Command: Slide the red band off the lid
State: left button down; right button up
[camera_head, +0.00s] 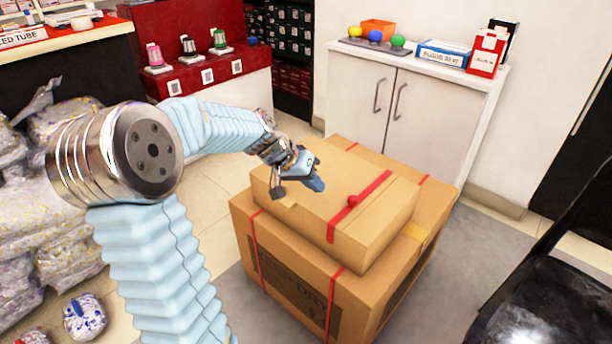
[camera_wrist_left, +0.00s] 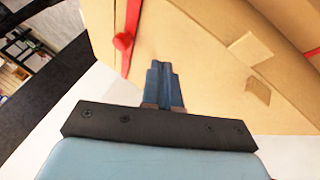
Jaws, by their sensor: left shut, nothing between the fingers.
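A red band (camera_head: 358,206) with a small red knob (camera_head: 352,200) runs across the lid (camera_head: 318,196) of the smaller cardboard box, which rests on a larger box. My left gripper (camera_head: 316,183) is shut and empty, above the left part of the lid and to the left of the band. Whether it touches the lid I cannot tell. In the left wrist view the shut blue fingers (camera_wrist_left: 164,82) point over the cardboard, and the red band (camera_wrist_left: 127,38) with its knob lies to their left, apart from them. My right gripper is not in view.
The larger box (camera_head: 290,282) below has thin red straps. A white cabinet (camera_head: 410,105) stands behind, with balls and small boxes on top. A red display counter (camera_head: 205,70) is at the back left, filled bags (camera_head: 40,190) at the left, and a black surface (camera_head: 560,290) at the right.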

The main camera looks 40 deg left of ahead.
aim_at(344, 202)
pick_arm(q)
jog(key=x, duration=0.3)
jog(key=shift+w+d, duration=0.1)
jog(key=shift+d, duration=0.15)
jog(key=shift+w+d+r+p, duration=0.1)
jog(key=shift+w+d+p, duration=0.05)
jog(key=shift+d, duration=0.45)
jog(key=shift+w+d+p, duration=0.15)
jog(key=shift+d, duration=0.4)
jog(key=shift+w+d, duration=0.15)
jog(key=shift+d, duration=0.3)
jog(key=d, duration=0.7)
jog(key=shift+s+p, duration=0.25)
jog(key=shift+p, duration=0.15)
jog(key=shift+d, duration=0.25)
